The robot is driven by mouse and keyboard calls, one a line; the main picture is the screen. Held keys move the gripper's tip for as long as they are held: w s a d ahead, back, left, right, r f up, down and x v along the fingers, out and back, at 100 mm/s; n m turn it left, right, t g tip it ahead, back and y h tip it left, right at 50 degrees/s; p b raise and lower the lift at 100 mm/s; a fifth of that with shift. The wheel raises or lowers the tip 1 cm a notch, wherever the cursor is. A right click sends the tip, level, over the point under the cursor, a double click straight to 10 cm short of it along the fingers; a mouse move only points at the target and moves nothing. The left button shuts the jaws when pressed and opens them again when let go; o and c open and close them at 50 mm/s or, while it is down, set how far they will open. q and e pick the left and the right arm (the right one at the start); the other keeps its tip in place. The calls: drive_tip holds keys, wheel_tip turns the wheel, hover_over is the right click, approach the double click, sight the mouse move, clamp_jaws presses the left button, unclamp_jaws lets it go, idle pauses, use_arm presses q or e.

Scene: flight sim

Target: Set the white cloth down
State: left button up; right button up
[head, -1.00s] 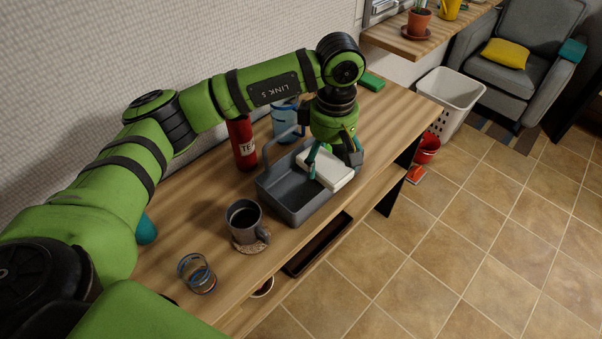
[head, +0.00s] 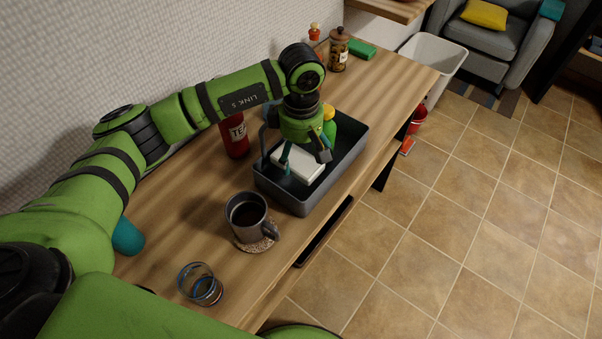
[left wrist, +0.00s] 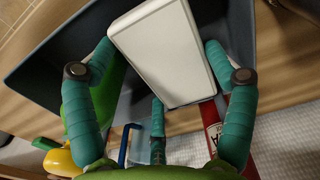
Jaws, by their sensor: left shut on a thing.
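The white cloth (head: 297,164) looks like a flat folded white block. My left gripper (head: 305,161) is shut on it, with teal fingers along its sides. The cloth is over the open dark grey caddy (head: 303,205) on the wooden table; I cannot tell whether it touches the caddy floor. In the left wrist view the cloth (left wrist: 165,50) sits between the fingers (left wrist: 160,95), with the caddy's grey wall (left wrist: 50,62) behind. A green bottle with a yellow cap (head: 329,115) stands at the caddy's far end, partly hidden by my gripper. My right gripper is not in view.
A dark mug (head: 246,213) on a round coaster stands just left of the caddy. A ringed glass (head: 200,285) is nearer. A red TEA can (head: 235,136) stands behind the caddy. A jar (head: 338,50) and green block (head: 362,49) are farther back.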

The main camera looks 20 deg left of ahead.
sight(301, 169)
use_arm(q)
drive_tip(key=shift+f, duration=0.55)
wheel_tip(301, 169, down, 4)
drive_tip(key=b, duration=0.2)
drive_tip(key=shift+b, duration=0.3)
drive_tip(key=shift+f, duration=0.35)
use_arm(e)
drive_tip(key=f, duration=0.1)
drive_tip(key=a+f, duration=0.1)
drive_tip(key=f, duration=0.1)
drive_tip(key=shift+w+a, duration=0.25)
use_arm(q)
drive_tip(key=shift+r, duration=0.1)
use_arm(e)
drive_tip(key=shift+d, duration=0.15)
use_arm(q)
drive_tip(key=o, duration=0.9)
drive_tip(key=shift+f, duration=0.2)
drive_tip(key=shift+c, duration=0.2)
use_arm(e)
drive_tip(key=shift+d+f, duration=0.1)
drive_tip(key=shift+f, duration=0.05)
use_arm(q)
drive_tip(key=shift+r, duration=0.1)
